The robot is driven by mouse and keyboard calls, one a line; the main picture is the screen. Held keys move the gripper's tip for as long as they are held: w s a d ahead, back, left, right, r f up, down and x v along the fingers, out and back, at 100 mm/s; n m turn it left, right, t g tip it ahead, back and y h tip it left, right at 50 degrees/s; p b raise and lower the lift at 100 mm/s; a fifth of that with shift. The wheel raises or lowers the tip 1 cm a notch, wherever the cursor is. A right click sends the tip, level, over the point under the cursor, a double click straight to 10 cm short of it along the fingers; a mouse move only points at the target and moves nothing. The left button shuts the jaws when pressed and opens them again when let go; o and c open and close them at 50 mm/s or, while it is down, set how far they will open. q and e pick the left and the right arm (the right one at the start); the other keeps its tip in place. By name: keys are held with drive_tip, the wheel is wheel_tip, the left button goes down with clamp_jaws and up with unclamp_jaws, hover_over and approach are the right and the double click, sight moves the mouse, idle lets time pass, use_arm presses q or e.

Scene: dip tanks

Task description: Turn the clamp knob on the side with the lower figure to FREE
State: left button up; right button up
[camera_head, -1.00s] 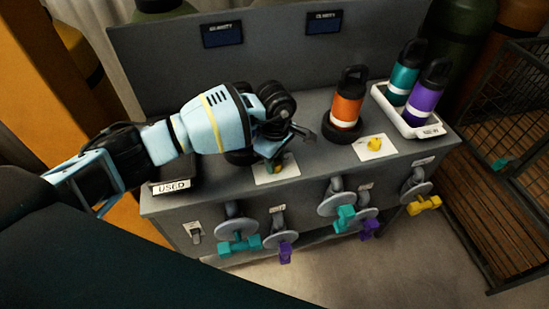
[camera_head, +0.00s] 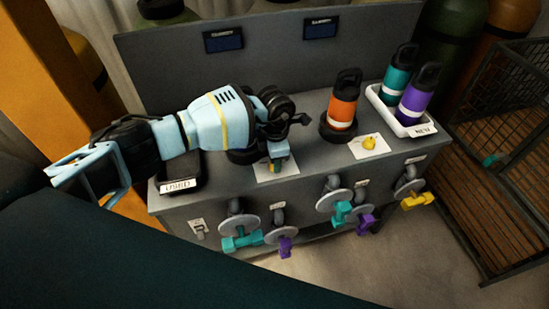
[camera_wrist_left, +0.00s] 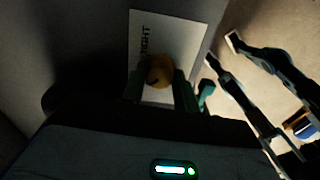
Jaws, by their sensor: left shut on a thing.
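The left clamp knob, yellow, shows in the left wrist view (camera_wrist_left: 158,72) on a white plate (camera_wrist_left: 140,45) with the word TIGHT legible. My left gripper (camera_head: 277,163) reaches down over this plate in the head view, and its fingers (camera_wrist_left: 162,88) are shut on the knob, hiding part of it. The right clamp knob (camera_head: 369,143), also yellow, stands free on its own white plate (camera_head: 380,151). Two dark displays, left (camera_head: 223,40) and right (camera_head: 320,28), are on the back panel; their figures are too small to read.
An orange bottle (camera_head: 342,108) stands in a dark ring right of my gripper. A white NEW tray (camera_head: 391,122) holds teal and purple bottles. A dark USED tray (camera_head: 171,187) lies at left. Teal, purple and yellow valve handles (camera_head: 241,242) stick out from the front.

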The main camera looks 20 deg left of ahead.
use_arm(q)
drive_tip(key=shift+n, duration=0.4)
drive_tip(key=o, duration=1)
wheel_tip(320, 180, up, 8)
drive_tip(key=shift+f+p, duration=0.1)
drive_tip(key=shift+p, duration=0.2)
